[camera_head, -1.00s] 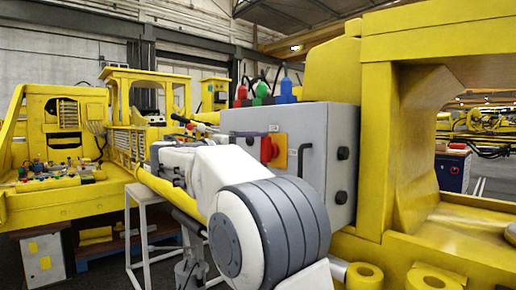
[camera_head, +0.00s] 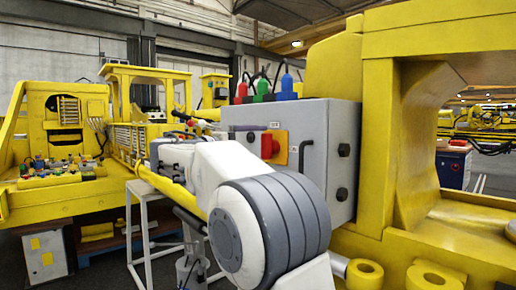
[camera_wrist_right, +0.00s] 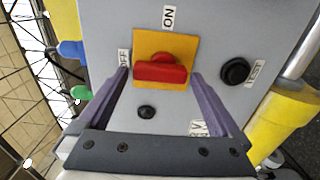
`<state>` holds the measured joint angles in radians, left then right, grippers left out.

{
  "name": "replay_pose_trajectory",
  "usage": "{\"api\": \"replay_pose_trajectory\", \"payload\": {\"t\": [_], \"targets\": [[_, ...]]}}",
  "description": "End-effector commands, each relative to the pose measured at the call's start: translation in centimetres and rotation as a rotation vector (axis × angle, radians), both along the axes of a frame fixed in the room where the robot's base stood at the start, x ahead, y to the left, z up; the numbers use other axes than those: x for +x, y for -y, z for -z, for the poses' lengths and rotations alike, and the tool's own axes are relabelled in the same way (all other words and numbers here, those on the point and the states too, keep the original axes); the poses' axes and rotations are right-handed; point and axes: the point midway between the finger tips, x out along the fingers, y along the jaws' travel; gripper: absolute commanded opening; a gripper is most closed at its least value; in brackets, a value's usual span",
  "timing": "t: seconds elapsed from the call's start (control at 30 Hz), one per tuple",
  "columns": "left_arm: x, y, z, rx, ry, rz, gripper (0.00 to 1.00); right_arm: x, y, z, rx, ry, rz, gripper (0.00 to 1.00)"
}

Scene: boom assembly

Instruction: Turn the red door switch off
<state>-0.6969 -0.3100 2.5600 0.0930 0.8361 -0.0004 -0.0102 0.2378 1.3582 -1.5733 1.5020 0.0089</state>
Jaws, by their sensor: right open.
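The red door switch (camera_wrist_right: 160,70) is a red bar handle on a yellow plate on a grey box. The switch also shows in the head view (camera_head: 268,147). My right gripper (camera_wrist_right: 161,74) is open, with one finger on each side of the handle in the picture. I cannot tell whether the fingers touch it. My left gripper is not in view.
The grey box (camera_head: 235,117) carries red, green and blue connectors (camera_head: 262,88) on top. A black TEST button (camera_wrist_right: 235,71) is right of the switch in the wrist view. Yellow machine structure (camera_head: 380,150) stands close at the box's right.

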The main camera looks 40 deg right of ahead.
Motion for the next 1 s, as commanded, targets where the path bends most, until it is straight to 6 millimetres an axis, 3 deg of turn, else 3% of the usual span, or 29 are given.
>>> {"api": "replay_pose_trajectory", "payload": {"t": [0.53,0.7,1.0], "targets": [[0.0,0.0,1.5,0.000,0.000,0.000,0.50,-0.6,-9.2,0.1,0.000,0.000,-0.006,1.00],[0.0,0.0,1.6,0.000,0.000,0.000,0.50,-0.7,-10.3,0.0,0.000,0.000,-0.004,1.00],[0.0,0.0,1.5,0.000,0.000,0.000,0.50,-0.8,-10.3,0.0,0.000,0.000,-0.002,1.00]]}}
